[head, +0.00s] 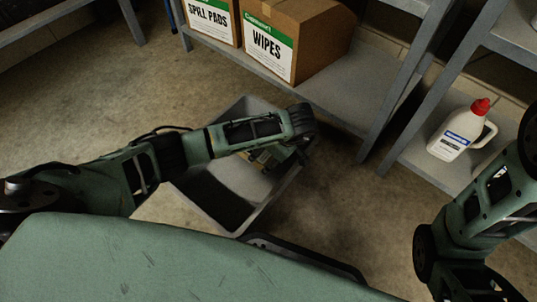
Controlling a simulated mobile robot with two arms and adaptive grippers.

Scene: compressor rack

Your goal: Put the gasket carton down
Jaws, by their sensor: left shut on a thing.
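My left arm reaches from the left over an open grey bin (226,216) on the floor. My left gripper (276,160) points down over the right part of the bin and is largely hidden behind my own wrist. It is shut on a small yellowish thing, the gasket carton (262,159), of which only a little shows. I cannot tell whether the carton touches the bin's bottom. My right arm stands at the right edge, and its gripper is outside the picture.
A grey shelf (345,88) behind the bin bears a WIPES carton (290,38) and a SPILL PADS carton (212,20). A white bottle (461,131) with a red cap stands on the right-hand shelf. The concrete floor left of the bin is clear.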

